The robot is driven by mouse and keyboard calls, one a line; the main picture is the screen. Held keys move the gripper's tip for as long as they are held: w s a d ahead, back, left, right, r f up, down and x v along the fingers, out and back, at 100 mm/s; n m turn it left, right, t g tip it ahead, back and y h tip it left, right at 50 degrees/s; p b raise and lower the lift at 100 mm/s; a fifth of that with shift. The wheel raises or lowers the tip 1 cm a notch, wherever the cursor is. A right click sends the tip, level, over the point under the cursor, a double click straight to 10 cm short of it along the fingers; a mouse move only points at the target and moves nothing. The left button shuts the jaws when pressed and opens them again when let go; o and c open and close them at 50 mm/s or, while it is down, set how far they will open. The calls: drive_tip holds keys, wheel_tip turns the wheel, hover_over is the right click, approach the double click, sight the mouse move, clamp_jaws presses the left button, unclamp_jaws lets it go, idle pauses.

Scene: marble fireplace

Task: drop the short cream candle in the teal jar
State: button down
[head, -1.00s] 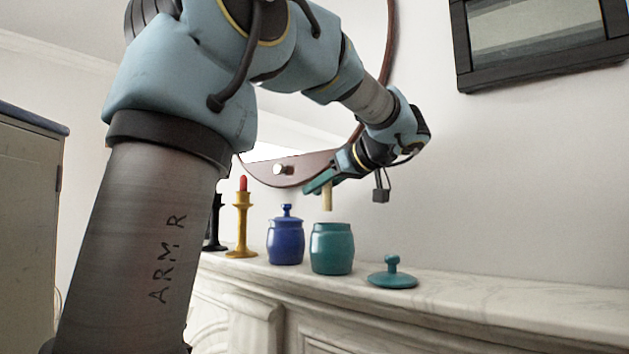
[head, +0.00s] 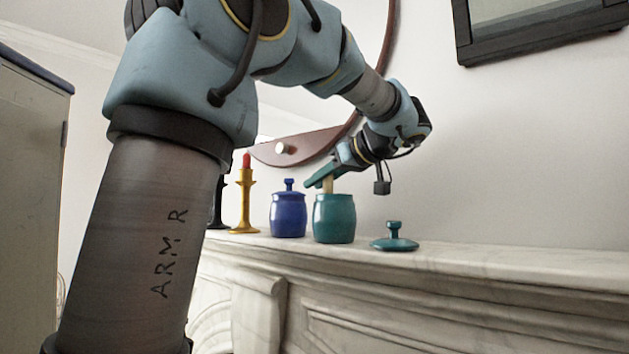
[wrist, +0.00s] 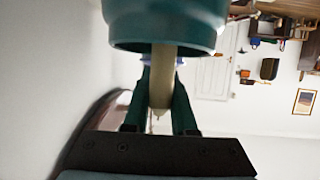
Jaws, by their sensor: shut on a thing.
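The teal jar (head: 334,220) stands upright on the mantel with its lid off. My gripper (head: 322,181) is just above its mouth, shut on the short cream candle (head: 328,185), which hangs upright. The candle's lower end is hidden at the jar's rim and looks to be at or just inside the mouth. In the wrist view the candle (wrist: 162,78) runs between my two teal fingers (wrist: 160,100) to the rim of the jar (wrist: 165,22), which fills the top. I cannot see into the jar.
The teal lid (head: 394,240) lies on the mantel right of the jar. A lidded blue jar (head: 288,213) stands close on the left, then a yellow candlestick (head: 244,200) with a red candle (head: 247,160). A round mirror hangs behind. The mantel (head: 520,262) is clear at the right.

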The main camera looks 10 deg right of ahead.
drive_tip(key=shift+c, duration=0.8)
unclamp_jaws()
wheel_tip(320, 180, up, 8)
drive_tip(key=p, duration=0.3)
drive_tip(key=shift+p, duration=0.4)
idle(0.7)
idle(0.5)
